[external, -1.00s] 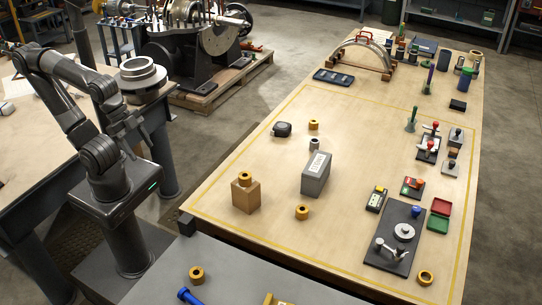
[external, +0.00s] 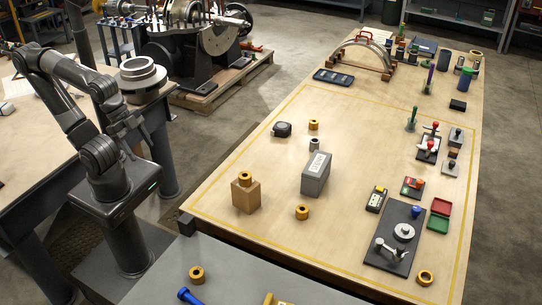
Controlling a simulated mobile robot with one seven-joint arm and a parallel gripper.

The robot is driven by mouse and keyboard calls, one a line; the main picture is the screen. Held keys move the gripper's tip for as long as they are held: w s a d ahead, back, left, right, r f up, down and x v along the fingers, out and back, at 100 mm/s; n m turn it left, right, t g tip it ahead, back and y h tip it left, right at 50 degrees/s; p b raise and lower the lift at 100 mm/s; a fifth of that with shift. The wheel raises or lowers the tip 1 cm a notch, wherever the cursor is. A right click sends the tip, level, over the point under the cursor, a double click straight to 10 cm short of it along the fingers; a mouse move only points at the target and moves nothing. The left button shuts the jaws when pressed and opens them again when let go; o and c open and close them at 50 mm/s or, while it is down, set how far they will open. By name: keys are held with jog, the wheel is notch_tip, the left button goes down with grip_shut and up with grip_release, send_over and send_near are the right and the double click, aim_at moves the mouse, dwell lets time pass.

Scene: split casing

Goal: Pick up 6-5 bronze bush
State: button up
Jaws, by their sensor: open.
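Several bronze bushes show, and I cannot read any marking that tells which is 6-5. One bush (external: 314,125) lies near a black tape-measure-like item. One bush (external: 245,177) sits on top of a wooden block (external: 246,198). One bush (external: 302,212) lies in front of a grey labelled box (external: 316,177). One bush (external: 426,278) is at the bench's near right corner. Another bush (external: 196,275) is on the grey surface in front. My gripper (external: 152,143) is open and empty, held above my base at the left, well away from every bush.
The wooden bench (external: 245,240) has a yellow outline. A dark plate (external: 395,262) with metal parts, red and green trays (external: 441,207) and toggle clamps (external: 430,145) crowd its right side. The bench's left middle is fairly clear.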

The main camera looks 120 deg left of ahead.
jog(key=w+a+r+n, duration=0.1)
jog(key=w+a+r, duration=0.2)
jog(key=w+a, duration=0.15)
jog(key=w+a+r+y, duration=0.1)
jog(key=w+a+r, duration=0.15)
jog(key=w, duration=0.35)
jog(key=w+a+r+n, duration=0.1)
jog(key=w+a+r, duration=0.1)
jog(key=w+a, duration=0.3)
jog(key=n+g+y, duration=0.2)
jog(key=n, duration=0.3)
send_over(313, 120)
jog(key=s+d, duration=0.3)
notch_tip(313, 120, down, 15)
jog(key=x, duration=1)
jog(key=shift+w+d+f, duration=0.1)
jog(key=shift+d+f, duration=0.2)
jog(key=shift+c, duration=0.3)
